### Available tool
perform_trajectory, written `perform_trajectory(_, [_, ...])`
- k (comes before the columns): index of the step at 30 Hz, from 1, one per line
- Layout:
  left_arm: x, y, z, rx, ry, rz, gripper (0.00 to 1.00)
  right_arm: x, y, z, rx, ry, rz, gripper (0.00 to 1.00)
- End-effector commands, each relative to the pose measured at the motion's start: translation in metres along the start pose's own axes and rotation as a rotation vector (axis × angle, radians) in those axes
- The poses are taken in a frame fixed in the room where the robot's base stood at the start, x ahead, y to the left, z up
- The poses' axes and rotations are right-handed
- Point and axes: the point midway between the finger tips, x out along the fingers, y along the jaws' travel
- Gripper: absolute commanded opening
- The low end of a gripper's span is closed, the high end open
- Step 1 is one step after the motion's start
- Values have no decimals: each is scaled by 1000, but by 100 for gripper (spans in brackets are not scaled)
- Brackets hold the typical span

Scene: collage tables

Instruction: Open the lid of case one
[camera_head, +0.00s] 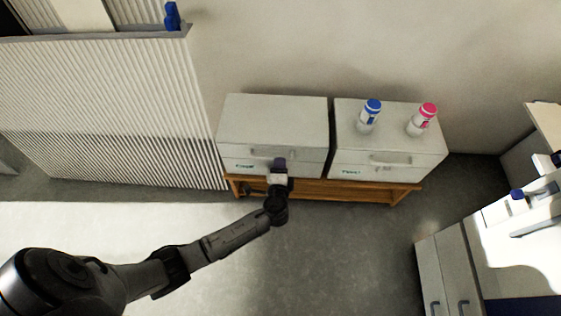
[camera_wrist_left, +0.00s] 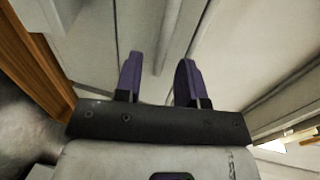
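Two white lidded cases stand side by side on a wooden table, a left case (camera_head: 272,118) and a right case (camera_head: 388,138). Both lids look shut. Each front has a handle, the left handle (camera_head: 273,153) and the right handle (camera_head: 390,160), and a small green label too blurred to read. I cannot tell which is case one. My left gripper (camera_head: 279,163) is at the left case's front, just below its handle. In the left wrist view its purple fingers (camera_wrist_left: 159,80) are apart, with a pale surface and ridge ahead; contact is unclear. My right gripper is out of view.
A blue-capped bottle (camera_head: 369,116) and a pink-capped bottle (camera_head: 422,120) stand on the right case. The wooden table (camera_head: 330,190) runs below both cases. A ribbed white panel (camera_head: 110,110) is at left, a white cabinet (camera_head: 440,270) at lower right. Floor between is clear.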

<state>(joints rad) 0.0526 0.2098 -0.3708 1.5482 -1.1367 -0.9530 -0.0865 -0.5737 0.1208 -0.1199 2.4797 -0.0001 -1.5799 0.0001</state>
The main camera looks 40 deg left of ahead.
Motion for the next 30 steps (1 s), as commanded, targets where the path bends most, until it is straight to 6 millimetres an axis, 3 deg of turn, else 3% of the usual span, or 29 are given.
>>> perform_trajectory(3, [18,2,1,1,-2,-2,36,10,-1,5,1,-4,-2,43])
perform_trajectory(9, [34,1,0,1,-1,-1,36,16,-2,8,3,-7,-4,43])
perform_trajectory(22, [39,-1,1,0,-1,0,36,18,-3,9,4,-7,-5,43])
perform_trajectory(30, [38,0,1,1,-1,0,11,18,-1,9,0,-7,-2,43])
